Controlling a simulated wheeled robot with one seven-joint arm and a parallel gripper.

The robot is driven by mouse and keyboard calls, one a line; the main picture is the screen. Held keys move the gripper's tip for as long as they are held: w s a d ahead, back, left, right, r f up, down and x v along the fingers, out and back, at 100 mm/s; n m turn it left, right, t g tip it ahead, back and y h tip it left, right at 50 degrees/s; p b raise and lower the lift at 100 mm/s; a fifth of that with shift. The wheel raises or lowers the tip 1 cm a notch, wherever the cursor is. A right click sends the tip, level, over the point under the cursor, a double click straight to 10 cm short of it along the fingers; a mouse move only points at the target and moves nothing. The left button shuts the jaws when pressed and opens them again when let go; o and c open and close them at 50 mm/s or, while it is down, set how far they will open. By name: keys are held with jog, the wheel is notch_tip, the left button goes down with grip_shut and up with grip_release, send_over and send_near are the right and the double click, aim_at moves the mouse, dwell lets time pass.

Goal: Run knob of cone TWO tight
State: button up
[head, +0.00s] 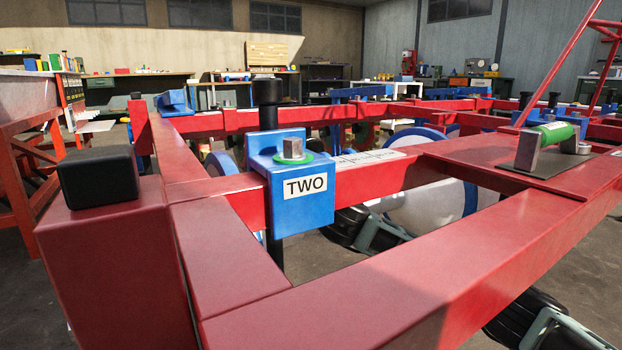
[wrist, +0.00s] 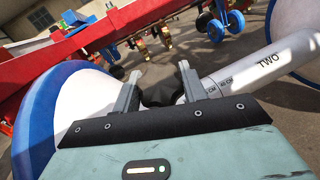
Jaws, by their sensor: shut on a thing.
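A black lobed knob (wrist: 160,94) sits between the two grey fingers of my gripper (wrist: 158,86) in the wrist view, and the fingers are shut on it. It is beside a grey tube (wrist: 262,70) marked TWO with a centimetre scale. A white cone with a blue rim (wrist: 48,112) fills the left of the wrist view. In the head view, a white and blue round body (head: 428,205) shows behind the red frame. The knob cannot be made out there. How far the knob is screwed in cannot be told.
A red frame (head: 390,290) crosses the head view's foreground. It carries a blue bracket (head: 303,212) labelled TWO, with a square bolt head, green washer and black post (head: 268,105). A green cylinder (head: 555,133) lies on the right beam. Workbenches line the back wall.

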jog(key=shift+a+f, duration=0.1)
jog(key=o, duration=1)
